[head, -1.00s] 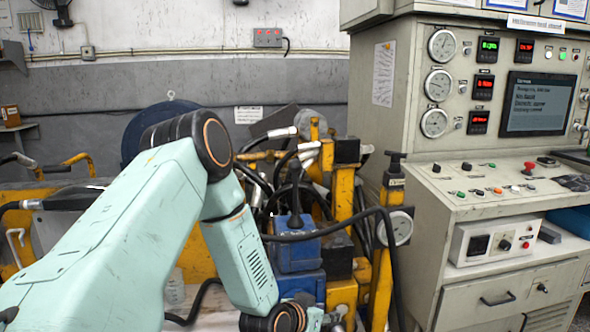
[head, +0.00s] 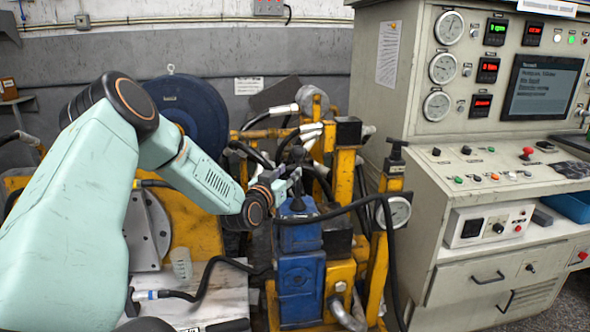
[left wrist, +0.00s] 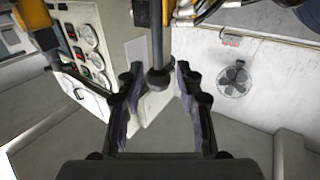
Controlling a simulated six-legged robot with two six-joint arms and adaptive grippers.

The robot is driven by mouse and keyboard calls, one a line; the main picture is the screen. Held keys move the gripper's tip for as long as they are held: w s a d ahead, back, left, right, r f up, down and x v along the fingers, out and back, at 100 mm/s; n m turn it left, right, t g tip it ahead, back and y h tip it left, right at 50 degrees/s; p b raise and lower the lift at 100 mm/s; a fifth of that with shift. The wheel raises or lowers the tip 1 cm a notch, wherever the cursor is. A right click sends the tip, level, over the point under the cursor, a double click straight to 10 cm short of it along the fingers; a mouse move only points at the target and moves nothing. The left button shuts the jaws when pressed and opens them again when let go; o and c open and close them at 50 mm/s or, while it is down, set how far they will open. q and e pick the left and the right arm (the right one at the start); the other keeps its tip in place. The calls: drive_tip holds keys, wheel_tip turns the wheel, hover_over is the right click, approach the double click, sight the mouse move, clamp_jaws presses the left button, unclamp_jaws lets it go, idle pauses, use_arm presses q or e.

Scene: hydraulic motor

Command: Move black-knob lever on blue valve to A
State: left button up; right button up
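The blue valve (head: 300,236) stands among the yellow frames, left of the console, in the head view. Its lever rises from the top to a dark knob (head: 297,155). My left gripper (head: 286,183) is beside the lever, just below the knob in the picture. In the left wrist view the black knob (left wrist: 158,80) on its rod lies between the two open fingers of my left gripper (left wrist: 160,82). Gaps show on both sides of the knob, so the fingers are not closed on it. The A marking cannot be made out. My right gripper is out of view.
A black hose (head: 345,210) passes in front of the lever's base. A yellow post with a gauge (head: 398,211) stands to the right. The grey console (head: 408,160) fills the right side.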

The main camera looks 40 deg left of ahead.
sight(297, 165)
use_arm(q)
drive_tip(key=b+x, duration=0.1)
drive_tip(key=x, duration=0.4)
drive_tip(key=shift+w+d, duration=0.1)
drive_tip(key=shift+d, duration=0.1)
clamp_jaws()
drive_tip(key=shift+a, duration=0.1)
idle(0.5)
